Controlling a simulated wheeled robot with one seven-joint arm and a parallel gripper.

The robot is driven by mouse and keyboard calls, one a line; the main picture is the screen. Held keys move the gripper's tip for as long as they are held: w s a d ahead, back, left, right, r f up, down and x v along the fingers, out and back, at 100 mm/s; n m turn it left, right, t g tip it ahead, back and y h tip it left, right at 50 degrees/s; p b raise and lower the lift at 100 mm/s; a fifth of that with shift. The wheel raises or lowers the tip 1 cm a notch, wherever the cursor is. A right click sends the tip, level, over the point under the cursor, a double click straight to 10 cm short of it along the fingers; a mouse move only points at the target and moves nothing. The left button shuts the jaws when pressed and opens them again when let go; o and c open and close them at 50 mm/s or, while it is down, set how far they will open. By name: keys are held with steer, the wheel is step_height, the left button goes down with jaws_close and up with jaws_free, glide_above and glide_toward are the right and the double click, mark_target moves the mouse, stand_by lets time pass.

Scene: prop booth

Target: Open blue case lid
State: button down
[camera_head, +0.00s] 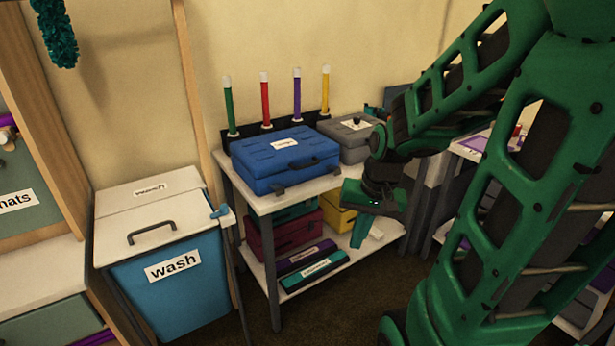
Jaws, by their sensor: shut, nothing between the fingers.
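The blue case (285,165) lies flat on the top shelf of a white stand, with its lid down. A white label is on the lid, a dark handle is at the front right, and a dark latch is low on the front side. My gripper (367,238) is shut and empty. It points down in front and to the right of the case, apart from it, lower in the picture than the shelf edge. My green arm comes in from the right and hides part of the area behind it.
A grey case (350,138) stands right beside the blue case. Several coloured sticks stand upright behind. The lower shelf (365,245) holds more cases. A blue wash bin (165,280) stands left of the stand. Open floor shows in front.

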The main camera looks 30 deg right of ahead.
steer(key=w+a+f+m+t+y, duration=0.3)
steer(key=w+f+m+t, duration=0.15)
steer(key=w, duration=0.55)
steer(key=w+a+f+m+t+y, duration=0.25)
steer(key=w+m, duration=0.35)
steer(key=w, duration=0.3)
steer(key=w+d+m+t+h, duration=0.3)
steer(key=w+d+m+t, duration=0.1)
steer(key=d+m, duration=0.4)
steer(key=w+d+m+t+h, duration=0.3)
steer(key=d+m+t, duration=0.1)
steer(key=d+m, duration=0.4)
steer(key=shift+m, duration=0.55)
steer(key=w, duration=0.3)
steer(key=w+a, duration=0.1)
steer(key=w, duration=0.2)
steer(key=w+a, duration=0.1)
steer(key=w, duration=0.3)
steer(key=shift+f, duration=0.4)
steer(key=shift+d+r, duration=0.1)
steer(key=shift+r, duration=0.25)
steer(key=shift+s+r, duration=0.2)
steer(key=shift+r, duration=0.6)
steer(key=shift+s+r, duration=0.15)
steer(key=shift+r, duration=0.6)
